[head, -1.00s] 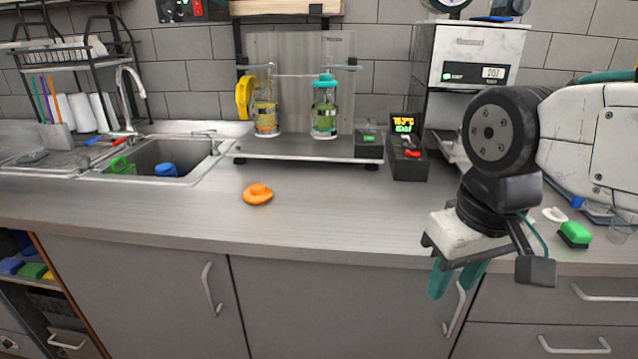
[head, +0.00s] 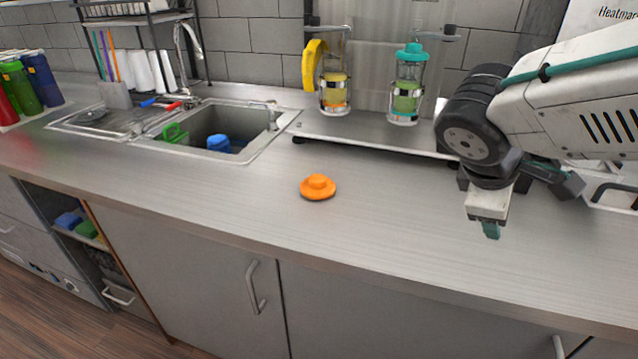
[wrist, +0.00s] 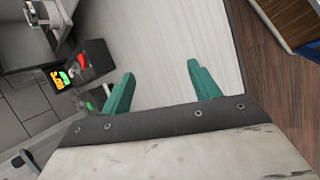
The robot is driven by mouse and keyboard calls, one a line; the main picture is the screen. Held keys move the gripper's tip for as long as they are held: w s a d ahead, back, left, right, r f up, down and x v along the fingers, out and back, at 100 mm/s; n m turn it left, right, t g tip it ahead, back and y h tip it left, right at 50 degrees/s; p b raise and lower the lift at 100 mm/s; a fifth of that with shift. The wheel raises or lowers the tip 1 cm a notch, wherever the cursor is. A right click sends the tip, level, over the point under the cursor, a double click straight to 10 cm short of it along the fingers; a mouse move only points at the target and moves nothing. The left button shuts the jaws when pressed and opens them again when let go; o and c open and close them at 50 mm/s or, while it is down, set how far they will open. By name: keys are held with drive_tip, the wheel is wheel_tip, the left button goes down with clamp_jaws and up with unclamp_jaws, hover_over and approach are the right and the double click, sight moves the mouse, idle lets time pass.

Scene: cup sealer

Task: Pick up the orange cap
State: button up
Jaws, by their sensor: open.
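The orange cap (head: 318,187) lies alone on the grey counter, in front of the metal platform, in the head view. It is a wide disc with a raised knob on top. My gripper (head: 491,230) is above the counter, well to the right of the cap, and points down. In the wrist view its two green fingers (wrist: 160,88) are spread apart with nothing between them. The cap does not show in the wrist view.
The counter (head: 400,215) is clear between the cap and my gripper. Behind the cap, a metal platform (head: 345,130) bears a yellow-filled bottle (head: 334,92) and a teal-capped bottle (head: 405,95). A sink (head: 215,125) is at the left. A small display box (wrist: 72,74) shows in the wrist view.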

drive_tip(key=w+a+f+n+t, duration=0.1)
drive_tip(key=w+a+n+t, duration=0.3)
drive_tip(key=w+a+n, duration=0.45)
drive_tip(key=n+t+y, duration=0.4)
drive_tip(key=n+t, duration=0.1)
drive_tip(key=n, duration=1)
approach(317, 180)
drive_tip(key=shift+w+d+f+m, duration=0.25)
drive_tip(key=shift+w+d+f, duration=0.1)
drive_tip(key=shift+w+d, duration=0.15)
drive_tip(key=shift+w+a+f, duration=0.2)
drive_tip(key=x, duration=0.7)
drive_tip(key=shift+w+a+r, duration=0.1)
drive_tip(key=c, duration=1.1)
